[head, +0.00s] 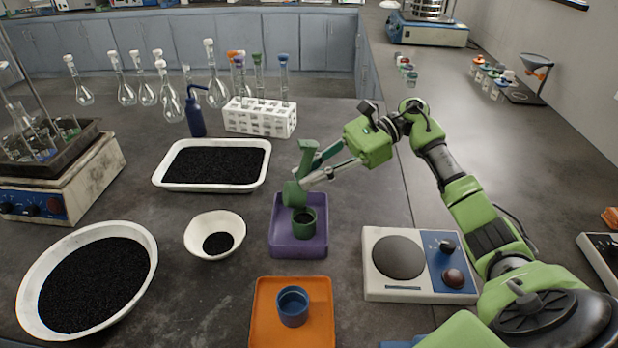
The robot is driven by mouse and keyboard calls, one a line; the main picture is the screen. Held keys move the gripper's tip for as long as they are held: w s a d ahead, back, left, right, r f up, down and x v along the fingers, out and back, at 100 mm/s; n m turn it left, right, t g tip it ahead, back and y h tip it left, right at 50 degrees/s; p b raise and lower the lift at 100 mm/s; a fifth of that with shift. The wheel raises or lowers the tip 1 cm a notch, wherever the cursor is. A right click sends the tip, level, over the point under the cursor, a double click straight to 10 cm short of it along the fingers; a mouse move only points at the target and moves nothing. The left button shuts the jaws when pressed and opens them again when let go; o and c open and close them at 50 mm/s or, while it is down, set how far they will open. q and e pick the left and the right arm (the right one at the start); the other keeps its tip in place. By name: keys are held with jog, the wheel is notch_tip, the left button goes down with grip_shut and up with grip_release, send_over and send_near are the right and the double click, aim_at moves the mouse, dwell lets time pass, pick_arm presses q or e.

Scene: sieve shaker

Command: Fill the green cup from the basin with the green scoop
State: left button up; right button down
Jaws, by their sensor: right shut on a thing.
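My right gripper (318,174) is shut on the green scoop (294,194), whose handle part stands up at the gripper. The scoop's bowl is tilted just above the green cup (310,229); I cannot tell if they touch. The green cup stands upright in a purple tray (284,246), and dark material shows inside it. The scoop's inside is hidden. The large round white basin (146,252) at the left holds black granules. My left gripper is not in view.
A blue cup (293,307) stands in an orange tray (262,320) in front. A small white bowl (199,232) and a white rectangular tray (178,183) hold black granules. A white rack (258,119) and several flasks stand behind.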

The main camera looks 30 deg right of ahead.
aim_at(297, 182)
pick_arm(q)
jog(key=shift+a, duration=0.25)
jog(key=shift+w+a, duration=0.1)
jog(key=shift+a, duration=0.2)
pick_arm(e)
jog(key=shift+a+r+p, duration=0.15)
jog(key=shift+r+p, duration=0.15)
jog(key=shift+p, duration=0.15)
jog(key=a+h+p, duration=0.1)
jog(key=a+r+h+p, duration=0.1)
jog(key=p, duration=0.1)
jog(key=shift+w+g+h, duration=0.35)
jog(key=shift+g+h, duration=0.05)
jog(key=shift+a+p, duration=0.15)
jog(key=shift+p, duration=0.25)
jog(key=shift+h, duration=0.4)
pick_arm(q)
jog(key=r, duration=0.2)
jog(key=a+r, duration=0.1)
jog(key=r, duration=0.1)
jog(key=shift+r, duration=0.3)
pick_arm(e)
jog(key=shift+w+f, duration=0.1)
jog(key=shift+f, duration=0.15)
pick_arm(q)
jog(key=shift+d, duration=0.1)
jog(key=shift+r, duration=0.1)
pick_arm(e)
jog(key=shift+r, duration=0.1)
